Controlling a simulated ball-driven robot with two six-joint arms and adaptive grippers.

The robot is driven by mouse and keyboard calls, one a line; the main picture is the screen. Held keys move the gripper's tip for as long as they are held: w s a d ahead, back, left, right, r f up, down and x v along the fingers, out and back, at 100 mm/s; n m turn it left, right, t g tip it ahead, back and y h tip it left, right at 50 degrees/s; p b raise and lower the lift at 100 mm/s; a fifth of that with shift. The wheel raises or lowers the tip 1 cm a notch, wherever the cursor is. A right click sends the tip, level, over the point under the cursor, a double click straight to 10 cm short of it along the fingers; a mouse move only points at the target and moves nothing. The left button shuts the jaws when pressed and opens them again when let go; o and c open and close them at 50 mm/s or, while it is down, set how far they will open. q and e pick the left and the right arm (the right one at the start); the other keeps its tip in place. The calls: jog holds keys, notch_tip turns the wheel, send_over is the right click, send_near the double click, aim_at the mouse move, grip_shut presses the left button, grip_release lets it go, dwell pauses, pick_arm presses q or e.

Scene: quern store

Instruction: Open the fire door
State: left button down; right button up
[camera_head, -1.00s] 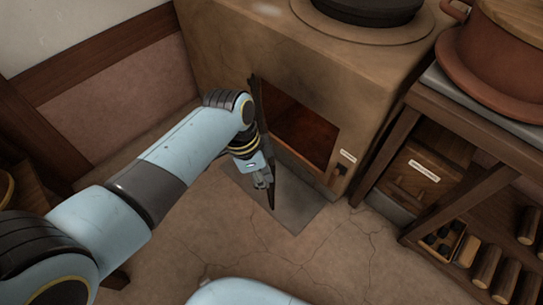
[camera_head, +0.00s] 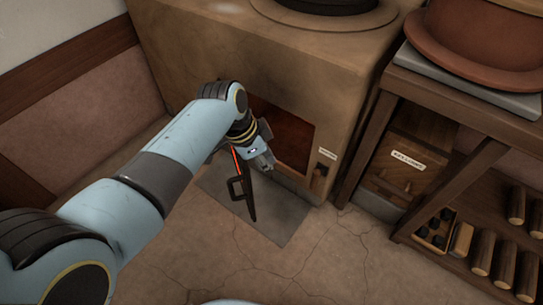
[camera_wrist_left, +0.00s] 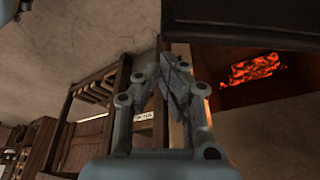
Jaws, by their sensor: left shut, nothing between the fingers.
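The fire door (camera_head: 249,197) is a dark metal door on the front of the clay stove. It stands swung open, seen nearly edge-on, with its looped handle (camera_head: 236,189) on the left face and a red glint along its edge. My left gripper (camera_head: 268,163) is shut and empty, on the opening side of the door, in front of the fire opening (camera_head: 291,140). Whether it touches the door is unclear. In the left wrist view the closed fingers (camera_wrist_left: 176,72) are near a dark panel (camera_wrist_left: 240,28), apparently the door, with embers (camera_wrist_left: 252,69) glowing behind. My right gripper is out of view.
The stove (camera_head: 240,50) carries a dark pot at the top. A grey floor plate (camera_head: 284,216) lies before it. To the right stands a wooden bench (camera_head: 405,97) with a large brown vessel above, a labelled box and several wooden rolls below. The cracked floor in front is clear.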

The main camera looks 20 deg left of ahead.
pick_arm(q)
jog(key=shift+s+a+r, duration=0.1)
jog(key=shift+s+a, duration=0.35)
jog(key=shift+a, duration=0.15)
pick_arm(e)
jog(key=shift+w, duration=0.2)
